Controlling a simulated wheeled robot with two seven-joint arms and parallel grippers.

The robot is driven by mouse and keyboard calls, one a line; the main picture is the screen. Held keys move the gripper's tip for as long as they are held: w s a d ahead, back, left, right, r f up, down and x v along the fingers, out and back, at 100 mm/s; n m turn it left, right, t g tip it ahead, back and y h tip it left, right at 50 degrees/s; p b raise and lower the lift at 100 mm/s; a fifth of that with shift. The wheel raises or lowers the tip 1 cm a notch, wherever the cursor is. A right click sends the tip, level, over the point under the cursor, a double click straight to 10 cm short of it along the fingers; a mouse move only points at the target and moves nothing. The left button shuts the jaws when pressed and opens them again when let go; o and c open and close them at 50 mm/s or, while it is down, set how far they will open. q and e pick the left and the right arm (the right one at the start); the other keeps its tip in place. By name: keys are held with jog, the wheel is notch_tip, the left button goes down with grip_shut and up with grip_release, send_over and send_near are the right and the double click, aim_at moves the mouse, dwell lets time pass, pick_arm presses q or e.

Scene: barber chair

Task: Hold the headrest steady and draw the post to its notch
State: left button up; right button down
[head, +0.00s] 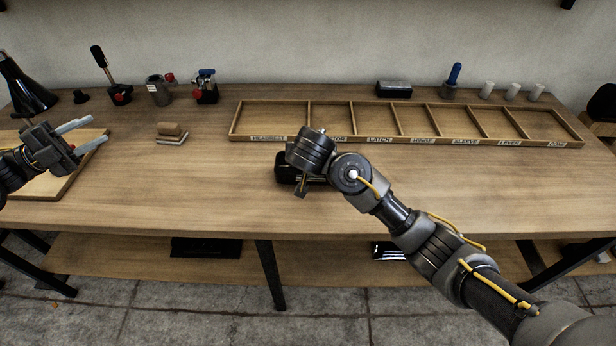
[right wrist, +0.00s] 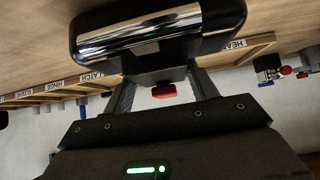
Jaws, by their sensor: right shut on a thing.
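The headrest, a black rounded pad with a chrome band, lies near the front middle of the table; in the head view its dark body (head: 285,173) is mostly hidden by my right wrist. In the right wrist view the headrest (right wrist: 155,35) fills the top, with a black block and a red tip between my fingers. My right gripper (right wrist: 162,82) is shut on the headrest, a finger on each side of that block. I cannot make out the post or its notch clearly. My left gripper (head: 98,131) is open and empty above a wooden board at the left, well away from the headrest.
A wooden tray (head: 375,142) with several labelled, empty-looking compartments lies behind the headrest. Clamps and small tools stand along the back left, and a stacked block (head: 172,133) sits left of the tray. A board (head: 70,180) lies at the left.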

pick_arm(q)
jog(key=w+d+f+m+g+h, duration=0.1)
jog(key=w+d+f, duration=0.1)
jog(key=d+f, duration=0.35)
jog(key=w+d+f+g, duration=0.2)
jog(key=d+f, duration=0.1)
jog(key=d, duration=0.6)
jog(key=m+g, duration=0.5)
jog(key=g, duration=0.1)
send_near(308, 178)
jog(key=d, duration=0.6)
jog(key=w+d, duration=0.1)
jog(key=d, duration=0.3)
jog(key=shift+f, duration=0.35)
jog(key=shift+c, duration=0.2)
grip_shut()
